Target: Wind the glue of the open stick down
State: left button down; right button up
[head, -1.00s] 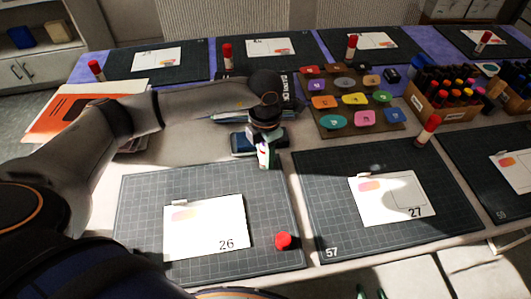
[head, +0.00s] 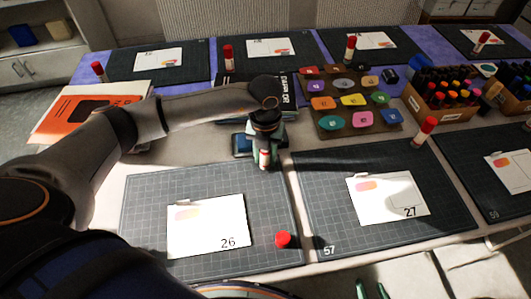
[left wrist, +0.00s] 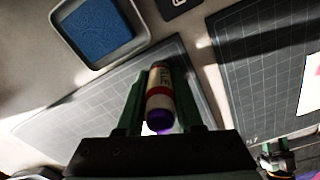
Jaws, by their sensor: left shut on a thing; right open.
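My left gripper (head: 264,160) is shut on the open glue stick (left wrist: 160,90) near the back right corner of the mat with card 26. The stick has a pale printed label, a red band and a purple end that faces the wrist camera. It stands about upright between the green fingers in the head view. How far the glue sticks out is not clear. A red cap (head: 283,240) lies on the same mat, right of the card. My right gripper (head: 371,291) shows only its green fingertips at the bottom edge of the head view, apart and empty.
A blue pad in a tray (left wrist: 100,28) lies just behind the held stick. Mats with cards (head: 206,226) cover the front, and other capped glue sticks (head: 425,129) stand around. A board of coloured shapes (head: 347,117) and marker boxes (head: 446,114) are behind at right.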

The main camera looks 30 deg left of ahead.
dwell(0.5)
pick_arm(q)
jog(key=shift+c, duration=2)
grip_release()
